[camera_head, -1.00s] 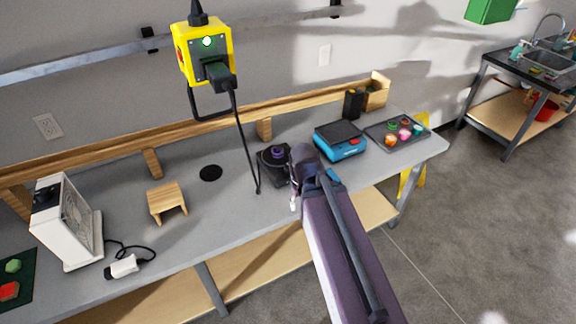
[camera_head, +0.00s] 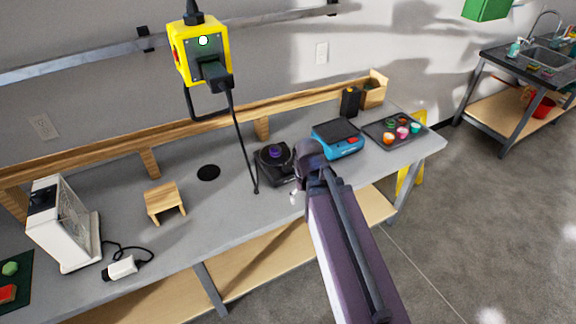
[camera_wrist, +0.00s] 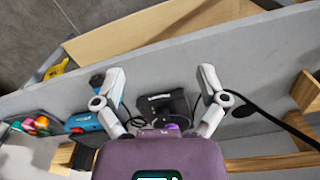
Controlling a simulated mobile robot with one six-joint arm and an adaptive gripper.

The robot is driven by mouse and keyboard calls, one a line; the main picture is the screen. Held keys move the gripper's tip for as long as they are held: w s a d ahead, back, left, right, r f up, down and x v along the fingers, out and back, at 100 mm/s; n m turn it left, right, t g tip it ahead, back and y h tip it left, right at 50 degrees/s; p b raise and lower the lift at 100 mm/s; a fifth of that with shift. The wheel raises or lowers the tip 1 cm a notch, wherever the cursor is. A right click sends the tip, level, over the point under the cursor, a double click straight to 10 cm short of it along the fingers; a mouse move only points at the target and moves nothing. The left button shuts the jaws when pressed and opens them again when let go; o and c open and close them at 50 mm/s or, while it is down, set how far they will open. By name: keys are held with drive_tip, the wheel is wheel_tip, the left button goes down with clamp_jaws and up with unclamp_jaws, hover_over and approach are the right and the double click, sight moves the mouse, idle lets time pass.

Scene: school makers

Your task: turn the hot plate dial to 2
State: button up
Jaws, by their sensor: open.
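The hot plate (camera_head: 284,178) is a small black unit on the grey workbench, with a round top and a small purple item (camera_head: 275,152) on it. My arm partly covers its right side in the head view. In the wrist view the hot plate (camera_wrist: 178,104) lies between my spread fingers, with a pale label on its front. I cannot make out the dial or its setting. My gripper (camera_wrist: 160,74) is open and empty above the bench's front side. In the head view only a pale bit of it shows beside my arm.
A blue scale (camera_head: 340,150) and a dark tray (camera_head: 378,133) of coloured items stand right of the hot plate. A black cable (camera_head: 243,145) hangs from a yellow power box (camera_head: 188,62) to the bench on the left. A small wooden stand (camera_head: 163,193) is farther left.

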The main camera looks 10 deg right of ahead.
sight(287, 165)
drive_tip(key=w+n, duration=0.7)
drive_tip(key=w, duration=2)
drive_tip(key=shift+w+a+r+n+p, duration=0.15)
drive_tip(key=shift+w+r+n+p, duration=0.15)
drive_tip(key=shift+w+r+p, duration=0.1)
drive_tip(key=shift+f, duration=0.1)
wheel_tip(287, 165, down, 14)
drive_tip(key=b, duration=1.3)
drive_tip(key=shift+r+b, duration=0.2)
drive_tip(key=shift+b, duration=0.15)
